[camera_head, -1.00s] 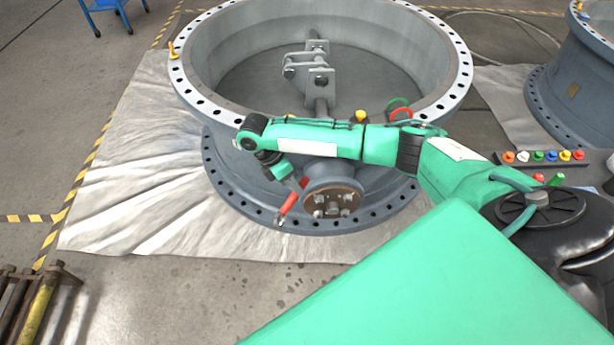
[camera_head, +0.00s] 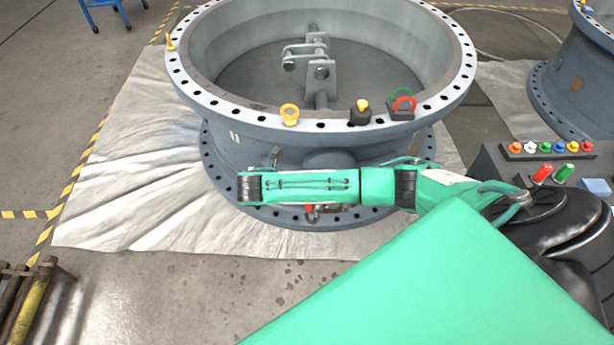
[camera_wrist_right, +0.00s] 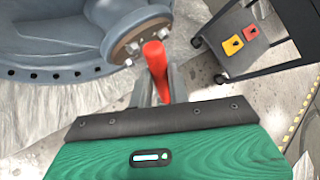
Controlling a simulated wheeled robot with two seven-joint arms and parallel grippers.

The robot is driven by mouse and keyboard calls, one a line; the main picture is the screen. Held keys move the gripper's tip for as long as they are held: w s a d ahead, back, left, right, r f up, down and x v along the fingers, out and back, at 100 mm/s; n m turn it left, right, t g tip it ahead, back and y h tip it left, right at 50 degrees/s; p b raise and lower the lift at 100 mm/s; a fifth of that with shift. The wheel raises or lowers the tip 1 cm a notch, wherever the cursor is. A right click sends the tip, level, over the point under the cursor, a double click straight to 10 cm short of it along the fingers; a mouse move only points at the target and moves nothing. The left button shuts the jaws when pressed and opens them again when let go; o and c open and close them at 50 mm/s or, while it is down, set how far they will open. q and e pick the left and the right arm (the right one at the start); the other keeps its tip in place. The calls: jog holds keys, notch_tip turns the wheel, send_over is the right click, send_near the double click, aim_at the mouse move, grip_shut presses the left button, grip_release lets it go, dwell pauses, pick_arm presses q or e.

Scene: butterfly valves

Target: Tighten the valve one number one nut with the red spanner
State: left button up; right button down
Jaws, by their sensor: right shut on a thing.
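The large grey valve (camera_head: 230,150) stands on a white sheet, with its round side flange hidden behind my right arm in the head view. In the right wrist view that brown-faced flange (camera_wrist_right: 150,27) shows nuts (camera_wrist_right: 131,48) along its face; I cannot tell their numbers. My right gripper (camera_wrist_right: 155,88) is shut on the red spanner (camera_wrist_right: 155,60), which points up toward the flange face. The spanner's far end lies close to the flange; contact with a nut is unclear. A small red part of the spanner (camera_head: 310,211) shows below my forearm. My left gripper is not in view.
Yellow lifting eyes (camera_head: 289,113) and red and green rings (camera_head: 402,104) stand on the valve's upper rim. A second valve (camera_head: 575,85) is at the right. A dark cart with yellow and red items (camera_wrist_right: 232,43) shows in the wrist view. Pipes (camera_head: 30,305) lie lower left.

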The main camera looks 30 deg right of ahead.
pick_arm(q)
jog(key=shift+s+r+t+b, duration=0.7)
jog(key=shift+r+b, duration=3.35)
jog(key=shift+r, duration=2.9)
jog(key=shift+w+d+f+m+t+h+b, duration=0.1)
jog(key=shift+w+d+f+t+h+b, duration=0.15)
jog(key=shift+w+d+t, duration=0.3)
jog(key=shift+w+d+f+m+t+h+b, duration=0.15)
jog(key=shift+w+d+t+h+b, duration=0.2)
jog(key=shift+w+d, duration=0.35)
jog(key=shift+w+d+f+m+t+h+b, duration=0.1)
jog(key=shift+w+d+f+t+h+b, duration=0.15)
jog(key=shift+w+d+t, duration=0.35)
pick_arm(e)
jog(key=w+d+f+n+t, duration=0.2)
jog(key=f+n+t, duration=0.1)
jog(key=f+t, duration=0.1)
jog(key=w+d+f+n+t, duration=0.2)
jog(key=d+f+n+t, duration=0.1)
jog(key=f+n+t, duration=0.1)
jog(key=shift+f+t, duration=0.7)
jog(key=shift+f, duration=0.65)
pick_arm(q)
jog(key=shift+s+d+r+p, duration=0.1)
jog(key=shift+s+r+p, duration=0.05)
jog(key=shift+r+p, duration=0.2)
pick_arm(e)
jog(key=shift+w+r, duration=0.1)
